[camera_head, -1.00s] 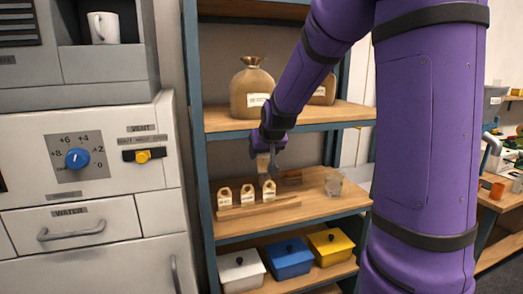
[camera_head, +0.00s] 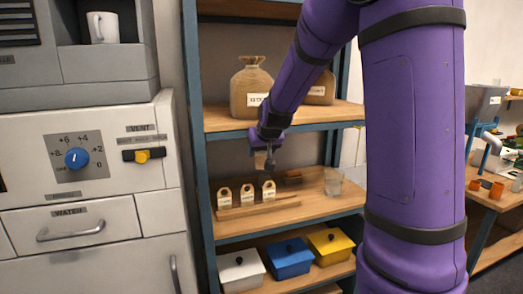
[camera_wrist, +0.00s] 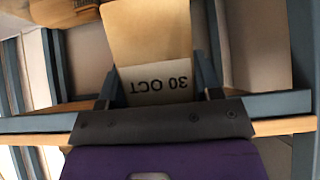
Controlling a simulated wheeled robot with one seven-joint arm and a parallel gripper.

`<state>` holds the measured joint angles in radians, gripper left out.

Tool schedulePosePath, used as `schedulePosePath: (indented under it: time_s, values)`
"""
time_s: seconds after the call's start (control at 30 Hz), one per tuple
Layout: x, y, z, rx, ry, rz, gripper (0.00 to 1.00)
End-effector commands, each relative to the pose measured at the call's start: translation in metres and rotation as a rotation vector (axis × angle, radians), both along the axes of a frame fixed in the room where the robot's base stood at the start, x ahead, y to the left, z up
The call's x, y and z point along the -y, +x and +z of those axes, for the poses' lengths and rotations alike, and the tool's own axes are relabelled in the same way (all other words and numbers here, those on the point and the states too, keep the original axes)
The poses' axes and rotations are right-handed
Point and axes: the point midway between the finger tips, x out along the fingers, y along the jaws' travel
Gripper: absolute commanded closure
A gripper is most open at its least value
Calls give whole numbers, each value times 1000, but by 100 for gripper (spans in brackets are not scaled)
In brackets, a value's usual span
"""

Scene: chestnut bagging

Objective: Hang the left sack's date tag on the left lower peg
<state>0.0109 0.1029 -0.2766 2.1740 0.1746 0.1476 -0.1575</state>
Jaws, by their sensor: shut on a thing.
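My gripper (camera_head: 265,158) is in front of the shelf rack, a little above the standing tags. It is shut on a tan date tag (camera_wrist: 150,35). Its white label reads "30 OCT", upside down in the wrist view, between the dark fingers (camera_wrist: 156,85). Three similar tags (camera_head: 247,194) stand in a wooden holder (camera_head: 258,209) on the middle shelf. The left sack (camera_head: 251,84), brown and tied, stands on the upper shelf with a white label. A second sack (camera_head: 322,92) is partly hidden by my arm. I cannot make out the pegs.
A clear glass (camera_head: 333,182) stands at the right of the middle shelf (camera_head: 310,203). White (camera_head: 241,271), blue (camera_head: 288,258) and yellow (camera_head: 329,244) lidded boxes sit below. A blue-grey post (camera_head: 199,165) edges the rack beside a white machine (camera_head: 90,165).

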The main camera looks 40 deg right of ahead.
Motion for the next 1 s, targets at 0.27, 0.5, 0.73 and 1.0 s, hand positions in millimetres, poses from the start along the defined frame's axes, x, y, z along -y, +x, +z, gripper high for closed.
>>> schedulePosePath:
  time_s: [0.27,0.5,0.73,1.0]
  values:
    - [2,7,-8,-4,0,-1,58]
    - [3,10,-14,-7,-2,1,58]
    - [3,10,-16,-7,0,1,58]
    - [3,10,-16,-9,1,1,58]
